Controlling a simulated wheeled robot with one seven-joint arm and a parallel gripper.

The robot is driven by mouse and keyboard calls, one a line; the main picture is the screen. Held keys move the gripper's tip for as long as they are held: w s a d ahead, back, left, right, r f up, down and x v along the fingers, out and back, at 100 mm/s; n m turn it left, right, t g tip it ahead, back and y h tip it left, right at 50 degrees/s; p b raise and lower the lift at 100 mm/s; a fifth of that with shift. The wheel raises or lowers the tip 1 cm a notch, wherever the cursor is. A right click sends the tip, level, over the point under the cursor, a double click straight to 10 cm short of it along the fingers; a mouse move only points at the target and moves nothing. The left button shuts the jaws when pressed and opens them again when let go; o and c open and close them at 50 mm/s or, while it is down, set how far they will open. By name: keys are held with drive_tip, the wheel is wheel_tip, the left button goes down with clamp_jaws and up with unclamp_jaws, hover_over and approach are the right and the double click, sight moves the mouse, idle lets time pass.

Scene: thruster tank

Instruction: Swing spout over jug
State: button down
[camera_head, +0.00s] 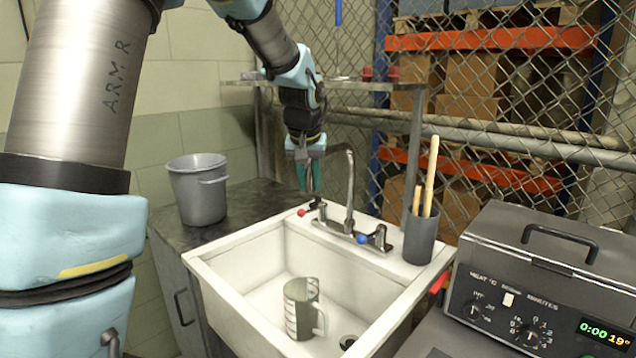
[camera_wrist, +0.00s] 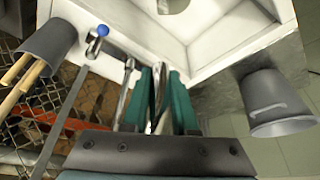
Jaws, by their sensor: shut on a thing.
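The curved metal spout (camera_head: 349,185) rises from the tap at the back of the white sink (camera_head: 222,285) and bends left toward my gripper. My gripper (camera_head: 309,186) points down behind the sink's back left corner, with teal fingers. In the wrist view, my gripper (camera_wrist: 162,78) is shut on the spout (camera_wrist: 158,92), a shiny curved strip between the fingers. The jug (camera_head: 297,310), pale with dark markings and a handle on its right, stands upright on the sink floor. The spout's end is not clearly seen and is not over the jug.
Red (camera_head: 301,212) and blue (camera_head: 362,239) tap knobs flank the spout base. A dark cup (camera_head: 420,238) with wooden sticks stands right of the tap. A grey bucket (camera_head: 198,190) is on the left counter. A shelf (camera_head: 350,84) is close behind my wrist.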

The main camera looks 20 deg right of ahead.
drive_tip(key=shift+w+a, duration=0.5)
drive_tip(key=shift+w, duration=0.3)
drive_tip(key=shift+w+a, duration=0.5)
drive_tip(key=shift+w, duration=0.3)
drive_tip(key=c, duration=0.7)
unclamp_jaws()
drive_tip(key=b+v, duration=0.2)
drive_tip(key=v, duration=0.8)
drive_tip(key=shift+s+r, duration=0.15)
drive_tip(key=shift+r, duration=0.25)
